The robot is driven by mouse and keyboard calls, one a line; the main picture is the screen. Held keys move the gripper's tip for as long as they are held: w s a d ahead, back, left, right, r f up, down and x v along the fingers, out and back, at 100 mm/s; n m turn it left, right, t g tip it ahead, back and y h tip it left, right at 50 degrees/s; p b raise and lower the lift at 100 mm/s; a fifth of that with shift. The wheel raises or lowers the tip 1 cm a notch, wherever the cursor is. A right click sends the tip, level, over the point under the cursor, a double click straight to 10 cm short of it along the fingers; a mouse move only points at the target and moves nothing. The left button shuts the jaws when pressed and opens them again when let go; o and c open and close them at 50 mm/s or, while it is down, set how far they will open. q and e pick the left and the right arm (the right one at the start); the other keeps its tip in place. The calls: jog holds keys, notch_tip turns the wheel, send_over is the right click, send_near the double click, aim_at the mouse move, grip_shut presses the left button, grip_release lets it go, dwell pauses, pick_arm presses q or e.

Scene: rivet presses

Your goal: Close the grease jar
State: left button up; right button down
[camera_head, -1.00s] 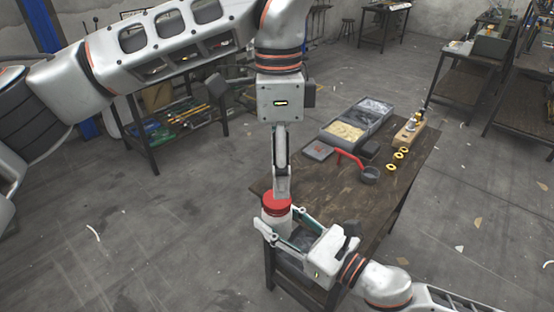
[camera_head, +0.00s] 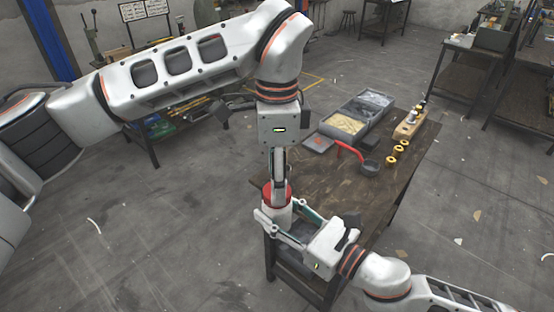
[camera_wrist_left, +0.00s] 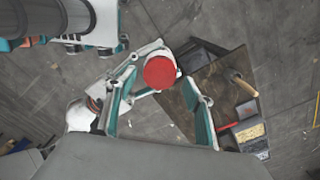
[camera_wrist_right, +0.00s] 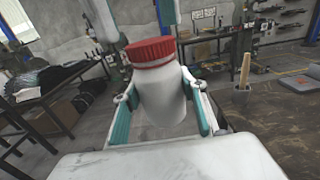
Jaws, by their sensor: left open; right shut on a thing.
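The grease jar (camera_wrist_right: 160,103) is white and stands upright in my right gripper, whose fingers are shut on its sides. Its red lid (camera_wrist_right: 150,50) sits on top of the jar in the right wrist view. The lid also shows as a red disc (camera_wrist_left: 159,72) in the left wrist view. My right gripper (camera_head: 283,222) holds the jar near the table's near left corner. My left gripper (camera_head: 278,190) points down above the lid. Its fingers are spread open, with the lid between and beyond them in the left wrist view (camera_wrist_left: 165,105).
A second bench (camera_head: 175,125) stands behind my left arm.

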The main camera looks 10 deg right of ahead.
aim_at(277, 209)
pick_arm(q)
jog(key=shift+f, duration=1.2)
